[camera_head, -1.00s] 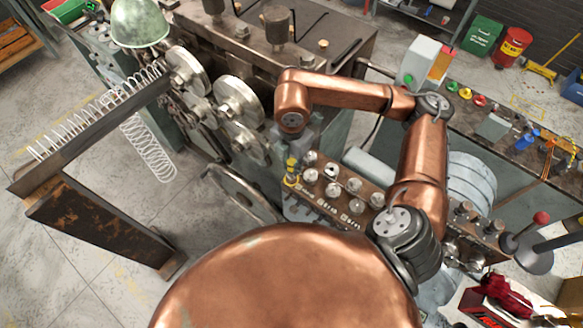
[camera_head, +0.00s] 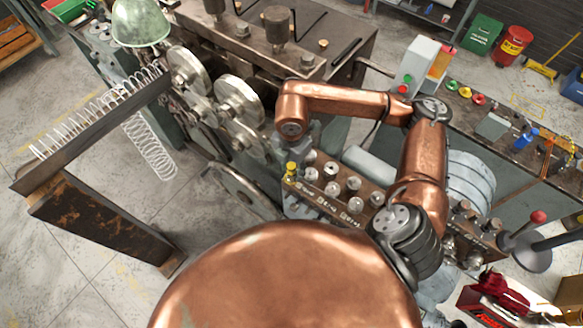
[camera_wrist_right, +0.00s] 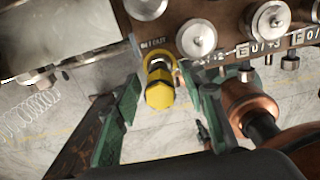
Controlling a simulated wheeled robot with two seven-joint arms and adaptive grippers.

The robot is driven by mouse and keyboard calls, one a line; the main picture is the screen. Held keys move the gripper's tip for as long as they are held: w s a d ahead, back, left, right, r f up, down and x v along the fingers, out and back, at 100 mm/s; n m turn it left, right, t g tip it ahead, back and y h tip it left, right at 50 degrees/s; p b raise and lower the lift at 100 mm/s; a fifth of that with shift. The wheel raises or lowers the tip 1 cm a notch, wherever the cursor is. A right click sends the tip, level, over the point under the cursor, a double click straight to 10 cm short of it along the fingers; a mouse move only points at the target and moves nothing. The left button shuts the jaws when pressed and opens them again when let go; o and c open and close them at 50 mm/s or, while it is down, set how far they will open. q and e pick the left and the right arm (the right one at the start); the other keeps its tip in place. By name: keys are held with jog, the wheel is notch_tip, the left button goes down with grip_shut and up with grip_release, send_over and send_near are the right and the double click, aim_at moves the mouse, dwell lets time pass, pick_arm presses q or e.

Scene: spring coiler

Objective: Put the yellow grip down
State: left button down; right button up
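The yellow grip (camera_head: 291,171) is at the left end of a brown panel (camera_head: 344,206) with a row of metal knobs. In the right wrist view, the yellow grip (camera_wrist_right: 160,88) is seen end-on beside the panel edge, near the lettering. My right gripper (camera_wrist_right: 163,112) has its green-padded fingers spread on either side of the grip, with visible gaps to both. In the head view my right gripper hangs under the copper wrist, close to the grip and mostly hidden. My left gripper is not in view.
A grey control box (camera_head: 418,66) stands behind my right arm. A workbench with tools is at right. A red-handled lever (camera_head: 538,217) rises at far right.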

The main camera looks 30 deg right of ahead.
jog(key=shift+r, duration=0.3)
notch_tip(320, 180, up, 12)
jog(key=shift+f+b, duration=0.1)
jog(key=shift+b, duration=0.85)
dwell(0.5)
